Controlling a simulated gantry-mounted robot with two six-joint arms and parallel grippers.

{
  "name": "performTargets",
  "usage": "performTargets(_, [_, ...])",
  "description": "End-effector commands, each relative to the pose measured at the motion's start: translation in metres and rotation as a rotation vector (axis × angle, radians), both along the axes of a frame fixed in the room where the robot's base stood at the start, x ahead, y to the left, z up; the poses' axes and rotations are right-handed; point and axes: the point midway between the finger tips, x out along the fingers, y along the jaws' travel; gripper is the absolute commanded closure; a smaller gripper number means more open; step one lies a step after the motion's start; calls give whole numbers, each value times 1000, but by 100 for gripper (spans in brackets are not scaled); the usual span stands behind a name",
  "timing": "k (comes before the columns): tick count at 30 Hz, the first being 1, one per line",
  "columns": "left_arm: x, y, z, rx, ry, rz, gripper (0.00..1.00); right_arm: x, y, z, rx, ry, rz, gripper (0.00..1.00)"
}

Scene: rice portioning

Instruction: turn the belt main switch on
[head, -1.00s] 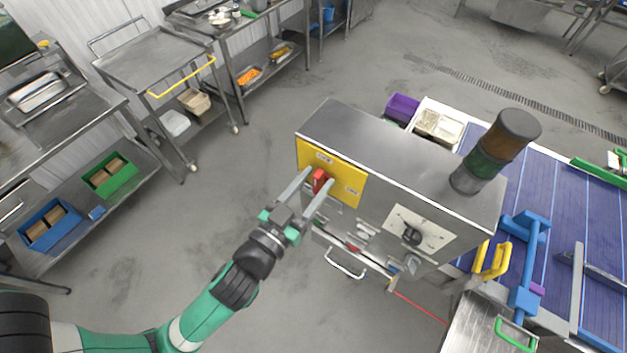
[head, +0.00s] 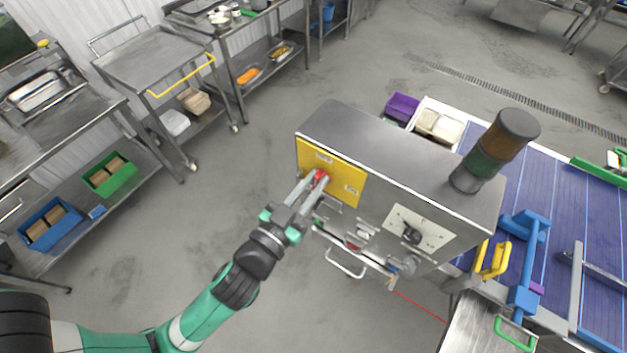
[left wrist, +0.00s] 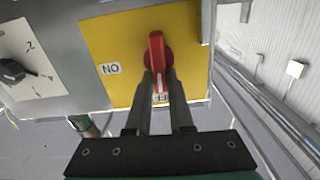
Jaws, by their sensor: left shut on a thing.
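The red main switch (head: 321,175) sits on a yellow plate (head: 345,184) on the front of the steel control box (head: 400,150). My left gripper (head: 315,180) is shut on the switch handle. In the left wrist view the red switch (left wrist: 156,55) has its handle in line with the fingers (left wrist: 158,82), which close on its lower part. An "ON" label (left wrist: 111,69) is at the left of the switch, and a label partly hidden by the fingers lies below it. The handle lies towards the lower label. My right gripper is not in view.
A black selector knob (head: 411,235) on a white plate is at the right of the yellow plate. A signal tower (head: 490,155) stands on the box. The blue conveyor belt (head: 590,225) is at the right. The floor (head: 200,230) around my left arm is clear.

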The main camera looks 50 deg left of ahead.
Motion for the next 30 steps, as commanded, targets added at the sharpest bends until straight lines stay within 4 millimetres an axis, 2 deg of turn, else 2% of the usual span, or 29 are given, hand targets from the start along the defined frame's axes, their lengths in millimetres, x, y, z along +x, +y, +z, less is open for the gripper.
performTargets(8, [1, -3, 1, 162, 51, -1, 100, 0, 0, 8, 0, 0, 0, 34])
performTargets(30, [4, -13, -6, 827, 262, -1, 100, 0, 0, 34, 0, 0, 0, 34])
